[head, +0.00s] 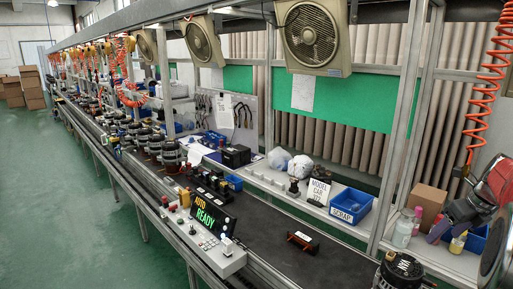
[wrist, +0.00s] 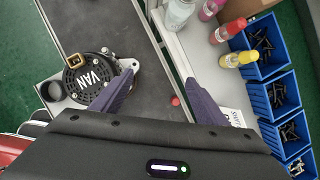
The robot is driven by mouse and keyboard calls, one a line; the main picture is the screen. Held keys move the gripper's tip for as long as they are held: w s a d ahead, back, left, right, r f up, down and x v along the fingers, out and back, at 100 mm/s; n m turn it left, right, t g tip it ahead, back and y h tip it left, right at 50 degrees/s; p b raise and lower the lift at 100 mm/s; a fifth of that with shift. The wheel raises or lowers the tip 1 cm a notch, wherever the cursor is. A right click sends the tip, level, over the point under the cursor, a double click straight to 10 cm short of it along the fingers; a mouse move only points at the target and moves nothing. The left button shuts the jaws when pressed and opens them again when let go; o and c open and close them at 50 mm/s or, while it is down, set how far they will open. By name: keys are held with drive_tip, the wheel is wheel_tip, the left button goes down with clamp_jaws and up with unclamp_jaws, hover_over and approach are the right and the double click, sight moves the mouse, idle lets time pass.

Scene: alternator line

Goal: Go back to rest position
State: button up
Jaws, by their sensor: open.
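My gripper (wrist: 160,78) is open in the wrist view, its two purple fingers spread apart with nothing between them. It hangs above the dark conveyor belt and the rail beside it. A round black alternator labelled VAN (wrist: 88,78) sits on the belt just left of the left finger, apart from the grasp. In the head view the alternator (head: 400,268) stands at the bottom right. My red and black arm reaches in from the right edge there, and its gripper is partly seen above the shelf.
Blue bins (wrist: 282,97) and bottles (wrist: 228,30) stand right of my gripper. The shelf holds a SCRAP bin (head: 350,208) and a cardboard box (head: 427,203). A control panel reading AUTO READY (head: 205,218) lines the belt. An orange coiled hose (head: 487,80) hangs near my arm.

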drive_tip(key=s+a+r+n, duration=0.2)
drive_tip(key=a+n, duration=0.3)
drive_tip(key=a, duration=0.4)
drive_tip(key=s+a+r+n, duration=0.1)
drive_tip(key=a+r+n, duration=0.1)
drive_tip(key=a+n, duration=0.55)
drive_tip(key=s+a+r+n, duration=0.2)
drive_tip(key=a+r+n, duration=0.15)
drive_tip(key=a, duration=0.75)
drive_tip(key=s+a+f+n, duration=0.3)
drive_tip(key=s+a+n, duration=0.5)
drive_tip(key=n, duration=0.1)
drive_tip(key=s+a+f+n+t, duration=0.1)
drive_tip(key=s+a+f+n, duration=0.3)
drive_tip(key=s+a+n, duration=0.5)
drive_tip(key=shift+s+a+n, duration=0.15)
drive_tip(key=shift+s+n, duration=0.05)
drive_tip(key=shift+n, duration=0.3)
